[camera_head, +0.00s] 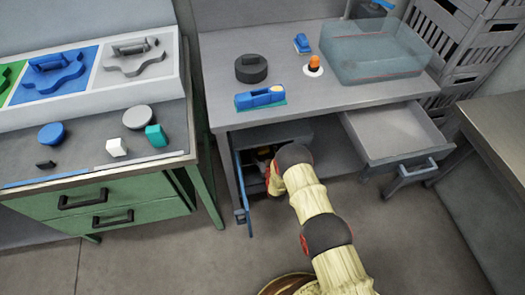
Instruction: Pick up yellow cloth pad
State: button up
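My arm reaches down to the open compartment under the grey workbench. My gripper is mostly hidden behind my wrist and in the shadow of the compartment; I cannot see whether its fingers are open or shut. A small yellowish patch shows in the compartment just beyond my wrist. It is too small and dark to tell whether it is the yellow cloth pad. No yellow cloth pad is clearly seen on the surfaces.
The compartment's blue door (243,183) stands open left of my wrist. A grey drawer (395,133) is pulled out at right. The workbench (225,70) bears a clear bin (372,52), a blue tool (260,97) and a dark round thing (251,68). A green cabinet (130,217) stands left.

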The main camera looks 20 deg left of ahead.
jog(key=shift+w+a, duration=0.3)
jog(key=shift+w, duration=0.1)
jog(key=shift+c, duration=0.4)
jog(key=c, duration=1.1)
jog(key=shift+r, duration=0.1)
